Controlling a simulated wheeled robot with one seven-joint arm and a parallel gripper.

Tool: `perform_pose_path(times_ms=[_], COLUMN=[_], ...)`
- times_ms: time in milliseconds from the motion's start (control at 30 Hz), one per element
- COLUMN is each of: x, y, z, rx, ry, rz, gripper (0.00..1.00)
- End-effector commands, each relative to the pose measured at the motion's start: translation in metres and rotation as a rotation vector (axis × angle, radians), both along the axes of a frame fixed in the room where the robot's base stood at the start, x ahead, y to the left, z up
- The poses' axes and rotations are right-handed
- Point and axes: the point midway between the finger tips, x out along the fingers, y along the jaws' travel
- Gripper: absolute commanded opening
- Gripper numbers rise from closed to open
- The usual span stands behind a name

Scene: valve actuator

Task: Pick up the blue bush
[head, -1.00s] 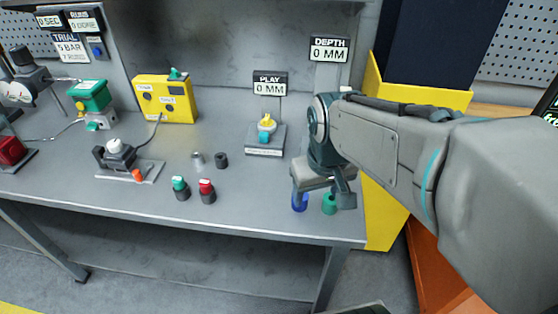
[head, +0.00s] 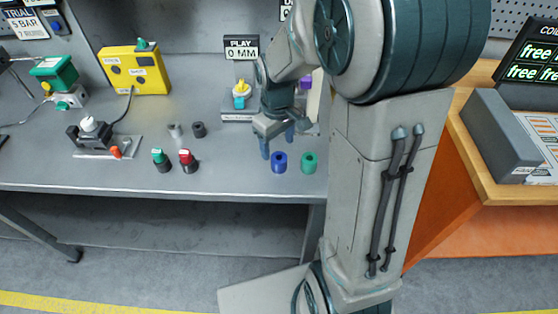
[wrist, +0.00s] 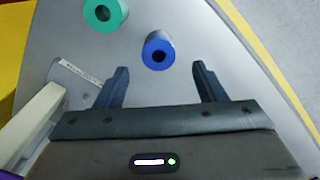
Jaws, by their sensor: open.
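The blue bush (head: 279,162) is a short cylinder with a hole in its top, upright on the grey bench near its front edge. It also shows in the wrist view (wrist: 158,53), ahead of the fingertips and roughly centred between them. My gripper (head: 277,146) is open and empty, with its two fingers apart just behind and to the left of the blue bush in the head view. In the wrist view my gripper (wrist: 160,75) points at the bush. Whether a finger touches it I cannot tell.
A green bush (head: 308,163) stands close to the right of the blue one. Red-topped (head: 187,161) and green-topped (head: 161,161) parts stand to the left. A PLAY gauge stand (head: 239,114) is behind. The bench front edge (head: 200,190) is near.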

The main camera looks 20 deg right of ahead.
Motion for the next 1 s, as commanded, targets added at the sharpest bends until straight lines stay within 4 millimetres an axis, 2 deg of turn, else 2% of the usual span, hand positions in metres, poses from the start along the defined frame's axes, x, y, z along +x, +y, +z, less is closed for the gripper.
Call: perform_pose_path(times_ms=[233, 533, 833, 867, 1000], x=[-0.001, -0.003, -0.003, -0.003, -0.003], y=[-0.001, -0.003, -0.003, -0.003, -0.003], z=[-0.018, -0.058, -0.063, -0.063, -0.063], rx=[0.0, 0.0, 0.0, 0.0, 0.0], ry=[0.003, 0.002, -0.001, -0.001, -0.001], rz=[-0.001, 0.0, 0.0, 0.0, 0.0], gripper=[0.64, 0.64, 0.64, 0.61, 0.22])
